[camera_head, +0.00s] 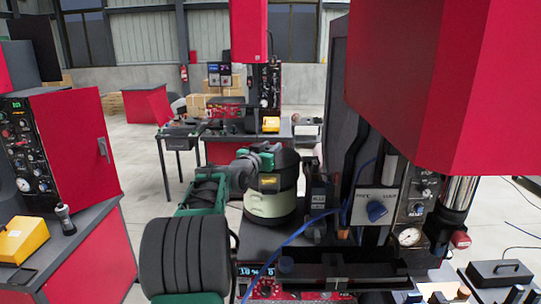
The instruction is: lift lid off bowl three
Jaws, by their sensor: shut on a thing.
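Bowl three appears to be the round feeder (272,206) in the middle of the head view, with a pale green lower part, a dark band and a yellow label. Its dark lid (288,161) shows at the top, partly hidden behind my gripper. My gripper (266,160), at the end of my green and dark arm, is at the top of the bowl and shut on the lid, seemingly by its handle. The fingertips are small and partly hidden. I cannot tell whether there is a gap between lid and bowl.
A red press head (440,80) hangs at the right, above a control panel with a blue knob (376,211) and gauge. A blue cable (300,236) crosses the dark bench. A red cabinet (75,140) stands left. Another bench with a yellow box (271,124) stands behind.

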